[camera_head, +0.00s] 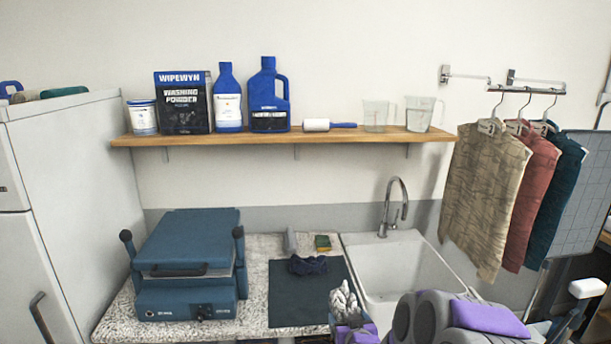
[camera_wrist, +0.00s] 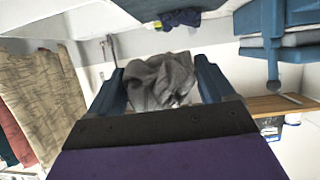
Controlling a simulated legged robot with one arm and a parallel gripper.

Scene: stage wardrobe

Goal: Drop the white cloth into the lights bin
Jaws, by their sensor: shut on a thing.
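The white cloth (camera_wrist: 162,82) looks light grey and crumpled in the wrist view, bunched between the two blue fingers of my gripper (camera_wrist: 160,76). My gripper is shut on it. In the head view the cloth (camera_head: 345,301) shows as a pale, folded bundle above my purple gripper (camera_head: 354,333), in front of the counter between the dark mat and the sink. My arm hides part of the lower right. I cannot make out a lights bin in either view.
A dark blue cloth (camera_head: 307,264) lies on a dark mat (camera_head: 296,302). A blue press (camera_head: 187,265) stands left on the speckled counter; the white sink (camera_head: 392,268) is right. A loaded shelf (camera_head: 285,138) runs above. Hung garments (camera_head: 484,200) are at the right.

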